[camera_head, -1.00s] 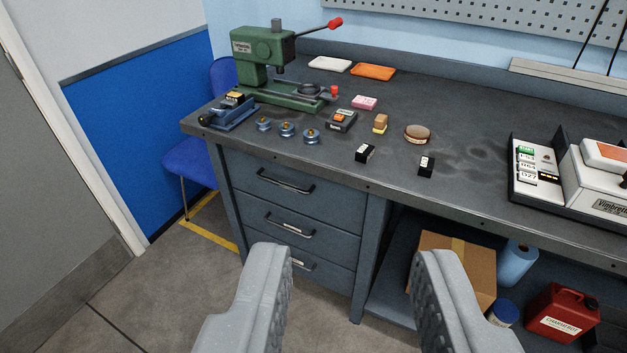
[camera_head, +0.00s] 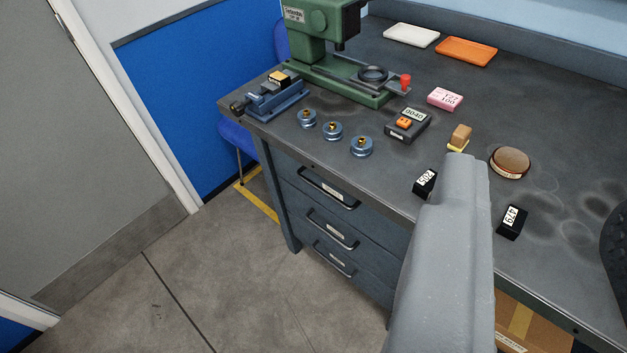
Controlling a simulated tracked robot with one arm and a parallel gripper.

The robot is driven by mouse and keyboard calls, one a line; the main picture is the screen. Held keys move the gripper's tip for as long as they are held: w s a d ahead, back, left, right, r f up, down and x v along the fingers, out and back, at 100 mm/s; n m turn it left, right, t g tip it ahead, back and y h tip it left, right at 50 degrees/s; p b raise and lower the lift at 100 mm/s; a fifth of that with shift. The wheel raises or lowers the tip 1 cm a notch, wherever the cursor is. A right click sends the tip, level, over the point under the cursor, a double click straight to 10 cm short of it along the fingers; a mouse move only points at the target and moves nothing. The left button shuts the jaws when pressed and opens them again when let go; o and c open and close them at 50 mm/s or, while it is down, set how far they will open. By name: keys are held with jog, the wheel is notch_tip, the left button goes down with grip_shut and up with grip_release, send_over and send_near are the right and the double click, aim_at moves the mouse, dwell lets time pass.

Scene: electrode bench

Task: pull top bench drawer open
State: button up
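The bench's top drawer (camera_head: 311,195) is shut, its front flush in the grey drawer unit under the left end of the bench. Its dark bar handle (camera_head: 329,191) carries a pale label. My gripper (camera_head: 541,193) is open and empty, well to the right of the handle and apart from it. Its left finger covers the right part of the drawer unit and some bench edge. Only a sliver of its right finger shows at the right edge of the picture.
Two more shut drawers with a middle handle (camera_head: 332,229) and bottom handle (camera_head: 334,259) lie below. The bench top (camera_head: 455,210) holds a green press (camera_head: 325,35), a blue vise (camera_head: 275,97) and small blocks. The floor (camera_head: 240,285) before the drawers is clear.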

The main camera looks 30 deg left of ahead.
jog(key=shift+w+a, duration=0.15)
jog(key=w+a+f+m+y+p, duration=0.2)
jog(key=w+a+f+m, duration=0.2)
jog(key=w+a+f, duration=0.45)
jog(key=w+a+f+m+y+p, duration=0.2)
jog(key=w+a+f+m+p, duration=0.3)
jog(key=w+f, duration=0.65)
jog(key=a+f+m+h+p, duration=0.1)
jog(key=a+f+m, duration=0.2)
jog(key=f, duration=0.7)
jog(key=w+a+f+m+h+p, duration=0.1)
jog(key=a+f+m, duration=0.2)
jog(key=f, duration=0.6)
jog(key=a+f+m+h+p, duration=0.1)
jog(key=a+f+m, duration=0.2)
jog(key=f, duration=0.7)
jog(key=r+b+x, duration=0.1)
jog(key=b+x, duration=0.2)
jog(key=x, duration=1)
jog(key=shift+w, duration=0.55)
jog(key=shift+a, duration=0.1)
